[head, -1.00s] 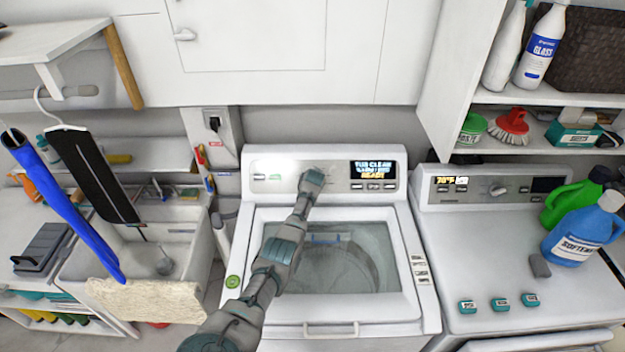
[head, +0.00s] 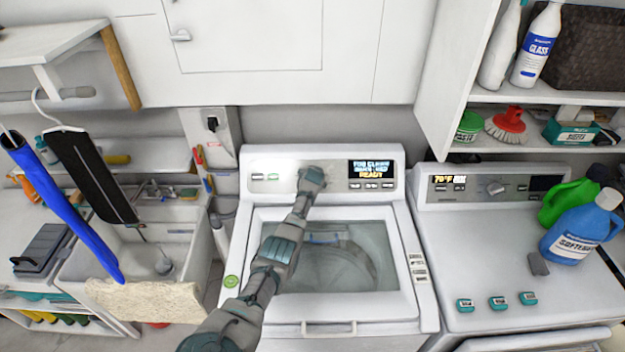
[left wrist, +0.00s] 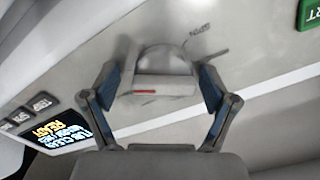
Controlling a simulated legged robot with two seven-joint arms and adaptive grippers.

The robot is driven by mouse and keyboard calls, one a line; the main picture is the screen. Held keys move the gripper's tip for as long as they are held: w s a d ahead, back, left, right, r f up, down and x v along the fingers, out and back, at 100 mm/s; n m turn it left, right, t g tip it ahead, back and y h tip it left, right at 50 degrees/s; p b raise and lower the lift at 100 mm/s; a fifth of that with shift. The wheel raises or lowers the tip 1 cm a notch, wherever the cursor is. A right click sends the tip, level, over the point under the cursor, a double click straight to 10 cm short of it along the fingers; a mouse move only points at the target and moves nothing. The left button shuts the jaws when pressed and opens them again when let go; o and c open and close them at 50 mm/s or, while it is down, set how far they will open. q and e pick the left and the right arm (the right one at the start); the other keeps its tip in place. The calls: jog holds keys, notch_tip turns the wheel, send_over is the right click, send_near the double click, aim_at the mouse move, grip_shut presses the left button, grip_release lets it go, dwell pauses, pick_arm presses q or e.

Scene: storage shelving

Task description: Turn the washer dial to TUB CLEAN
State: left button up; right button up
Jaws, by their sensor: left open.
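The white washer (head: 262,325) stands in the middle of the head view. Its control panel bears a display (head: 370,168) whose top line looks like TUB CLEAN, with READY at the bottom; the same display shows rotated in the left wrist view (left wrist: 52,140). My left gripper (head: 312,178) is at the panel, left of the display, and hides the dial in the head view. In the left wrist view the grey dial (left wrist: 165,66), with a red mark, sits between the two fingers of my open left gripper (left wrist: 160,84). I cannot tell whether the fingers touch it. My right gripper is not in view.
A dryer (head: 470,240) stands to the right with a blue softener bottle (head: 575,232) and a green bottle (head: 565,200) on top. A sink (head: 95,262) and hanging clothes are on the left. A white cabinet (head: 260,50) is above the washer.

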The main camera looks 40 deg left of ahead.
pick_arm(q)
jog(key=shift+s, duration=0.2)
jog(key=shift+s+d+r, duration=0.15)
jog(key=shift+s+r, duration=0.15)
jog(key=shift+r, duration=0.15)
jog(key=v, duration=1)
jog(key=shift+d, duration=0.35)
